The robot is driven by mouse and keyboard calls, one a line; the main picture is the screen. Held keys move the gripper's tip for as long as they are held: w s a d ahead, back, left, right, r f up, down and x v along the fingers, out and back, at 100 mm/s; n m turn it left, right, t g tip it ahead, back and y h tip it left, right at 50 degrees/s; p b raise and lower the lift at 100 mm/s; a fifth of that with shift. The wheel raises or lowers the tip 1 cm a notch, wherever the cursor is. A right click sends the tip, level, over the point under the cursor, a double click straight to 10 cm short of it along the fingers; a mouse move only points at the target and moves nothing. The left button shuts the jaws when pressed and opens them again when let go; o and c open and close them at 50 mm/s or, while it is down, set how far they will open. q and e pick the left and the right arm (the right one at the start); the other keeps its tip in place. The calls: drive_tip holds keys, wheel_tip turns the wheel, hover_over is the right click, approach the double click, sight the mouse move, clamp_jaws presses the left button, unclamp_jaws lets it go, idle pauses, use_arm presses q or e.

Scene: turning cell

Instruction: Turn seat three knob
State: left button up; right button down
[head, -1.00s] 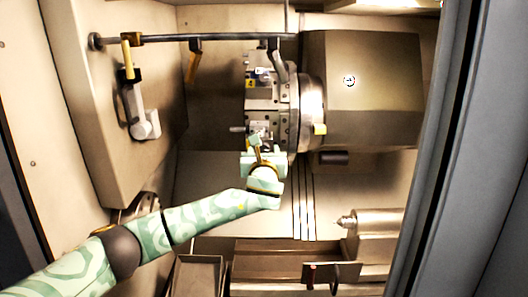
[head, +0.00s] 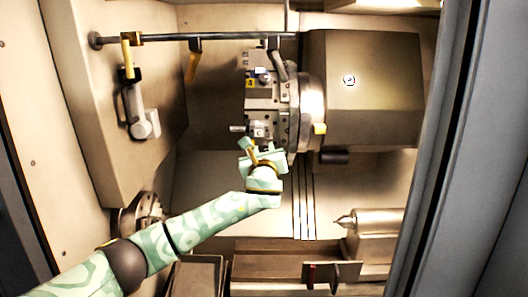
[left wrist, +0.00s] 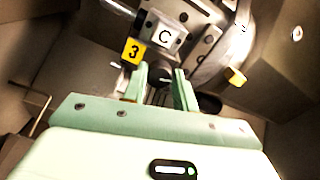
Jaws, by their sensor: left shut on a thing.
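The tool turret (head: 270,100) stands in the middle of the head view, with a yellow 4 tag on its upper seat. In the left wrist view, the yellow 3 tag (left wrist: 131,52) and a white C plate (left wrist: 165,39) mark the seat just beyond my fingers. My left gripper (head: 262,148) is at the turret's lower side, tilted. It also shows in the left wrist view (left wrist: 160,70), shut on the seat three knob (left wrist: 160,77), which is dark and mostly hidden between the fingers. My right gripper is out of view.
A horizontal bar (head: 215,37) with hanging handles runs above. The big turret housing (head: 370,90) is at right. A pointed tailstock (head: 375,222) stands lower right, and a chuck (head: 140,214) lower left. A dark door edge (head: 440,170) closes the right side.

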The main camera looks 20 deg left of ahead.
use_arm(q)
drive_tip(key=n, duration=0.3)
drive_tip(key=shift+f+n, duration=0.1)
drive_tip(key=shift+n, duration=0.3)
drive_tip(key=n, duration=0.3)
drive_tip(key=shift+f+n+b, duration=0.1)
drive_tip(key=shift+n+b, duration=0.2)
drive_tip(key=shift+b, duration=0.1)
drive_tip(key=n, duration=0.4)
drive_tip(key=shift+a+b, duration=0.1)
drive_tip(key=shift+b, duration=0.3)
drive_tip(key=shift+n+b, duration=0.3)
drive_tip(key=shift+n, duration=1.5)
drive_tip(key=o, duration=1)
drive_tip(key=shift+c, duration=0.2)
drive_tip(key=shift+s, duration=0.1)
